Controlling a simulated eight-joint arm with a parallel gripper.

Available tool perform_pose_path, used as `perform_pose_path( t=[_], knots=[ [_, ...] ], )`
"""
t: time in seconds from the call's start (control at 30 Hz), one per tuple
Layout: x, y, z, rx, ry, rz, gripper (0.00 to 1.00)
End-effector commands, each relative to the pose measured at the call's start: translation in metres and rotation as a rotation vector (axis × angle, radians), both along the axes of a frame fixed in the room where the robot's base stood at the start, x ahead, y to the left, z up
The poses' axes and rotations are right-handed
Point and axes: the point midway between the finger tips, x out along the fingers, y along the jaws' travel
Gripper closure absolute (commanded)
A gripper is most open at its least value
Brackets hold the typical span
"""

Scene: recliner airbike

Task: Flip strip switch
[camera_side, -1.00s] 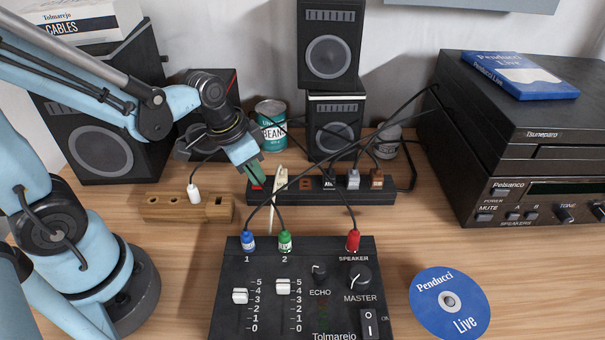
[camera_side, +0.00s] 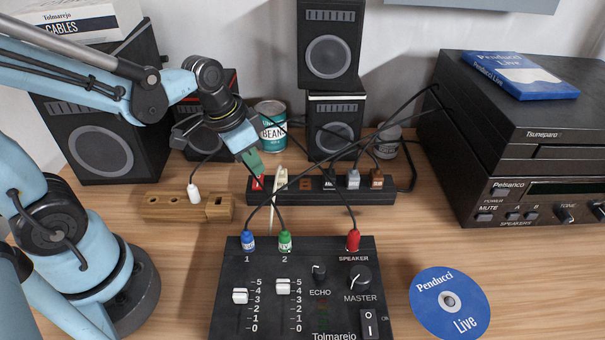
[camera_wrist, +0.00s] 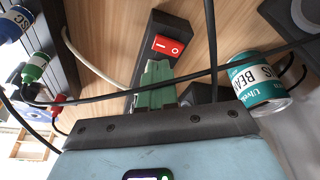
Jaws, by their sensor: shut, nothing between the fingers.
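The black power strip (camera_side: 330,190) lies on the table behind the mixer. Its red rocker switch (camera_side: 257,183) is at the strip's left end. In the wrist view the red switch (camera_wrist: 167,46) shows white marks and sits just beyond my fingertips. I cannot tell which side of the rocker is pressed. My gripper (camera_side: 252,161) has green fingers, shut and empty, just above and slightly left of the switch. The closed fingers also show in the wrist view (camera_wrist: 156,82), pointing at the switch and apparently just short of it.
A bean can (camera_side: 271,127) and speakers (camera_side: 331,43) stand behind. The mixer (camera_side: 300,285) is in front, and a wooden block (camera_side: 180,208) is at left.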

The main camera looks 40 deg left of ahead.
Motion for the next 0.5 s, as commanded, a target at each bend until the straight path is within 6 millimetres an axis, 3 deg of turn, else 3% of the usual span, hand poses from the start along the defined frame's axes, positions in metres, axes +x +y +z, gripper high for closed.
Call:
perform_pose_path(
  t=[0.5],
  knots=[
    [0.000, 0.000, 0.036, 0.000, 0.000, 0.000, 1.00]
  ],
)
